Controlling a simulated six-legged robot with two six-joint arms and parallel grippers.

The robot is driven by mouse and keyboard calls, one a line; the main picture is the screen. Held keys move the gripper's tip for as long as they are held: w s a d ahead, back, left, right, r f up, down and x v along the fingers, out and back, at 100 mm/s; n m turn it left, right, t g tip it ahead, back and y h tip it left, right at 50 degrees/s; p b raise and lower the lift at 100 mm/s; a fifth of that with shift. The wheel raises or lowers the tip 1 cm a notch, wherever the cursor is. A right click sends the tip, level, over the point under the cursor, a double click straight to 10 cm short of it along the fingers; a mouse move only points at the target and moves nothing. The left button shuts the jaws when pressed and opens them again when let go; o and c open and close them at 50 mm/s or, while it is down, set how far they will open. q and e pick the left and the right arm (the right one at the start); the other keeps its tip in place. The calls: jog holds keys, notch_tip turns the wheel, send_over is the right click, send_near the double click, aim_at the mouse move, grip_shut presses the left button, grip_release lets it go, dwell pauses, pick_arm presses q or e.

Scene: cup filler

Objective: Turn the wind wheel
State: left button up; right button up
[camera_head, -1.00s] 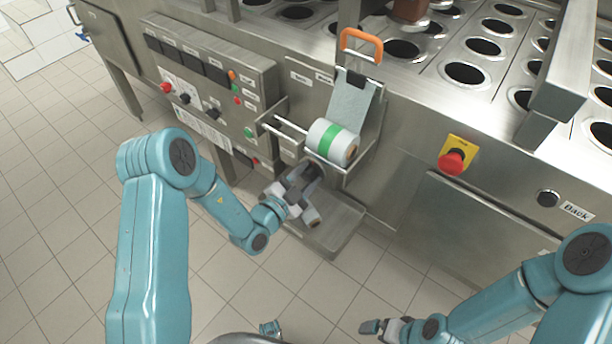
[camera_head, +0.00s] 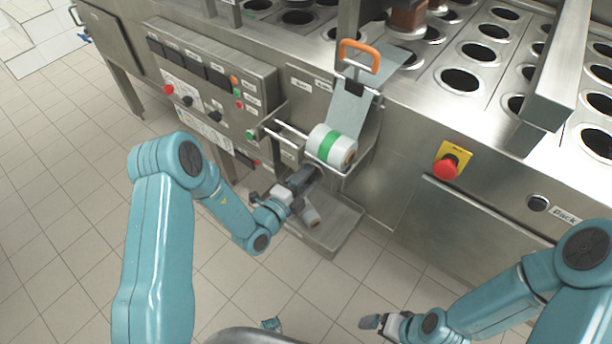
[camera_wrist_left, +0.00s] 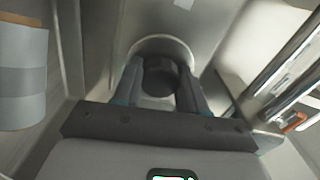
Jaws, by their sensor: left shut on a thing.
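The wind wheel shows in the left wrist view as a dark round hub (camera_wrist_left: 159,78) with a pale round rim (camera_wrist_left: 178,45) behind it. My left gripper (camera_wrist_left: 160,82) has one finger on each side of the hub and is shut on it. In the head view my left gripper (camera_head: 307,177) reaches in below the white film roll with a green band (camera_head: 325,146), and it hides most of the wheel. My right gripper (camera_head: 372,322) hangs low at the bottom, away from the machine; its finger gap is unclear.
A smaller pale roll (camera_head: 311,215) is just below my left gripper, over a metal tray (camera_head: 335,235). A control panel (camera_head: 205,85) is on the left. A red emergency button (camera_head: 446,168) is on the right. The tiled floor in front is open.

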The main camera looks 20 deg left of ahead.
pick_arm(q)
jog(key=m+p, duration=0.1)
jog(key=m, duration=0.3)
jog(key=shift+m, duration=0.3)
jog(key=m, duration=0.4)
jog(key=shift+m, duration=0.3)
jog(key=m+p, duration=0.1)
jog(key=m, duration=1.1)
jog(key=shift+m, duration=0.3)
jog(key=m, duration=0.4)
jog(key=shift+m, duration=0.3)
jog(key=m, duration=0.3)
jog(key=shift+m+b, duration=0.3)
jog(key=shift+b, duration=0.1)
jog(key=shift+m, duration=1.8)
jog(key=shift+s, duration=0.1)
